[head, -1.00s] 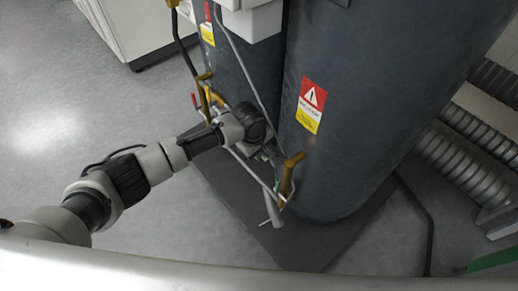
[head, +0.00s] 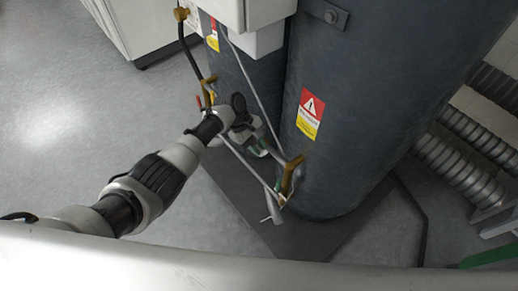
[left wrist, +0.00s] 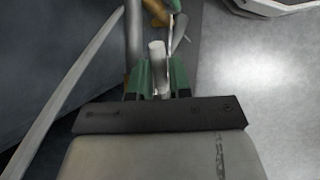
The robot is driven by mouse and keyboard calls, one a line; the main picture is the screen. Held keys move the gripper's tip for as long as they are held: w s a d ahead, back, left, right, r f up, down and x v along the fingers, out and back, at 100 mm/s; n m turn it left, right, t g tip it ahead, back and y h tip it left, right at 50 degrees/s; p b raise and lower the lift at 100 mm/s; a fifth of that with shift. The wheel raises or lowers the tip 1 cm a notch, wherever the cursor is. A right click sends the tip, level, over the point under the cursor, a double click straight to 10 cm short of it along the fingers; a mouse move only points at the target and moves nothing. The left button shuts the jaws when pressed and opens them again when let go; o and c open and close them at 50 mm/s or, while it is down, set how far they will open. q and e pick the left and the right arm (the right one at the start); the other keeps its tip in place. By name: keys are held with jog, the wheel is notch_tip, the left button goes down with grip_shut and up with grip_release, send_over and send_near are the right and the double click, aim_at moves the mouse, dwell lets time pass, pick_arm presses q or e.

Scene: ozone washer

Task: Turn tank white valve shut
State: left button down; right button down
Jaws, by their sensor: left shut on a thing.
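In the left wrist view, the white valve's handle (left wrist: 157,58) is a short pale bar standing between the green fingers of my left gripper (left wrist: 158,76). The gripper is shut on it, with a finger on each side. In the head view, my left gripper (head: 261,149) is low in front of the dark tanks, beside the thin pipes. The valve itself is mostly hidden there by my wrist and gripper. My right gripper is not in view.
The large dark tank (head: 360,130) with a warning label (head: 310,115) stands right of my gripper. A brass fitting (head: 292,172) and pale funnel-shaped part (head: 271,207) are close below it. Thin pipes run alongside. Open floor (head: 80,110) lies left.

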pick_arm(q)
jog(key=shift+w+a+g+h, duration=0.1)
jog(key=shift+g+h, duration=0.2)
jog(key=shift+r, duration=0.15)
jog(key=c, duration=1.3)
grip_release()
jog(key=shift+a, duration=0.1)
jog(key=v, duration=1)
jog(key=shift+w+a+r+p, duration=0.2)
jog(key=shift+a+r+p, duration=0.1)
jog(key=shift+p, duration=0.1)
